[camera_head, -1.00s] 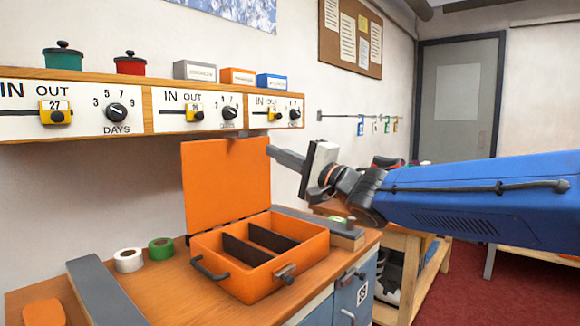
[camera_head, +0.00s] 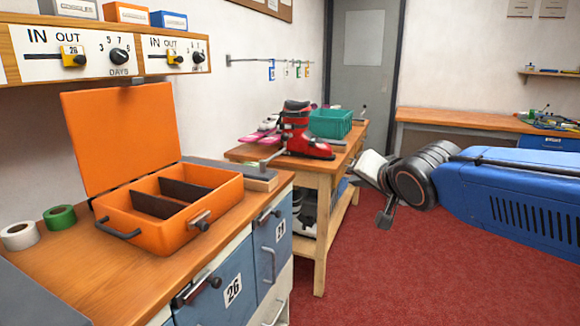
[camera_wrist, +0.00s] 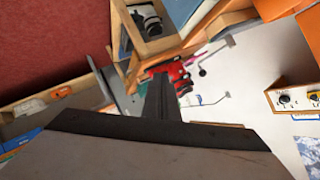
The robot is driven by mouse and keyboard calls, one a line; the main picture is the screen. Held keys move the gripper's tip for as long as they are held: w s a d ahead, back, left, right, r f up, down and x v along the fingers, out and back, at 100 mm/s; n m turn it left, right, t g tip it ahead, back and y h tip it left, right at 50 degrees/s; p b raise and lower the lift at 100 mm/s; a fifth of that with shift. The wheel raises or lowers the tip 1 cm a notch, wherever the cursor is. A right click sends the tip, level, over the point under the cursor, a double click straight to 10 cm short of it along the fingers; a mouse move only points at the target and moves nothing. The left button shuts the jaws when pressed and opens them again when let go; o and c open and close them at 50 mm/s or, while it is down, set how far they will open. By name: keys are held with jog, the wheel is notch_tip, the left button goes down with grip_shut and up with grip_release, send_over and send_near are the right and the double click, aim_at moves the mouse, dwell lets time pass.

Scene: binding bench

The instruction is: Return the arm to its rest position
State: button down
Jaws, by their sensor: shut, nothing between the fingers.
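My blue arm (camera_head: 510,190) reaches in from the right edge of the head view. My gripper (camera_head: 384,218) hangs at its left end, in the air over the red floor, to the right of the wooden bench with the ski boot. In the wrist view the closed dark fingers (camera_wrist: 164,100) point away from the camera. Nothing shows between them. The gripper is apart from the bench and from the open orange case.
The orange case (camera_head: 152,238) stands open on the left bench above blue drawers (camera_head: 232,283). A red ski boot (camera_head: 303,130) and a teal bin (camera_head: 331,123) stand on the wooden bench (camera_head: 322,182). The red carpet (camera_head: 390,285) is open below my arm.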

jog(key=s+d+f+n+g+h, duration=0.1)
jog(key=s+d+f+g, duration=0.1)
jog(key=s+d+f, duration=0.2)
jog(key=s+d+f+n+g+h, duration=0.1)
jog(key=s+d+f+n+g, duration=0.1)
jog(key=s+f, duration=0.7)
jog(key=s+d+f+n+g, duration=0.2)
jog(key=s+d+f+g, duration=0.2)
jog(key=s, duration=0.9)
notch_tip(320, 180, down, 4)
jog(key=d, duration=0.2)
jog(key=shift+s+d+r+h, duration=0.2)
jog(key=shift+s+d+h, duration=0.1)
jog(key=shift+h, duration=0.1)
